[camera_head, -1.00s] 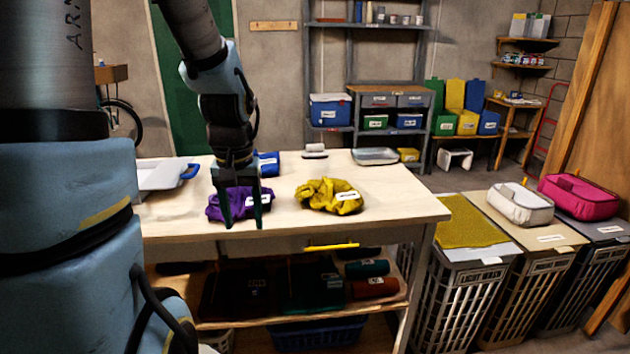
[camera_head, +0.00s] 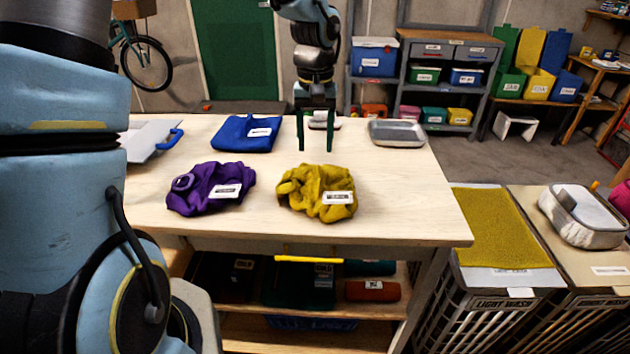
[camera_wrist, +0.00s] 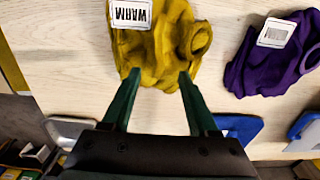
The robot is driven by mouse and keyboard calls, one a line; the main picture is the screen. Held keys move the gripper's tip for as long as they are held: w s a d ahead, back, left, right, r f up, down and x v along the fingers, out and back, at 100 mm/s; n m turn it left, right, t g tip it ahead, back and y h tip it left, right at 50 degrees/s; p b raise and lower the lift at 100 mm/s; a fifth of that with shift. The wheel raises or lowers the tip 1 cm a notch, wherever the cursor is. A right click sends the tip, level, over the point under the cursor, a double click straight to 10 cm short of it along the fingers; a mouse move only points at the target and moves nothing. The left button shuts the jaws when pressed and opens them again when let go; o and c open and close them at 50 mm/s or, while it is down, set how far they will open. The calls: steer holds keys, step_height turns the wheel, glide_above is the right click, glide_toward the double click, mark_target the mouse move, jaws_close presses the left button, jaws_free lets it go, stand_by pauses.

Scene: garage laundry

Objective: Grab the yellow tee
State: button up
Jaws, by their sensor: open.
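The yellow tee (camera_head: 318,190) lies crumpled on the right part of the wooden table (camera_head: 400,215), with a white label on it. It also shows in the wrist view (camera_wrist: 165,45), where its label reads WARM. My gripper (camera_head: 316,145) is open and empty, its two dark green fingers pointing down above the table. In the wrist view the fingertips (camera_wrist: 158,75) are apart, close to the edge of the tee in the picture. In the head view the fingers hang just behind the tee, apart from it.
A purple garment (camera_head: 210,188) lies left of the tee. A folded blue cloth (camera_head: 247,133) and a metal tray (camera_head: 397,133) lie farther back. A white board with a blue handle (camera_head: 150,140) is at the left. Laundry hampers (camera_head: 490,300) stand right of the table.

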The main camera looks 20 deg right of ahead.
mark_target(316, 172)
steer(key=shift+s+f+p, duration=0.2)
steer(key=shift+f+p, duration=0.35)
steer(key=shift+f, duration=1.2)
steer(key=shift+s+f+p, duration=0.15)
steer(key=shift+f+p, duration=0.35)
steer(key=shift+f, duration=1.25)
steer(key=shift+c, duration=0.2)
jaws_close()
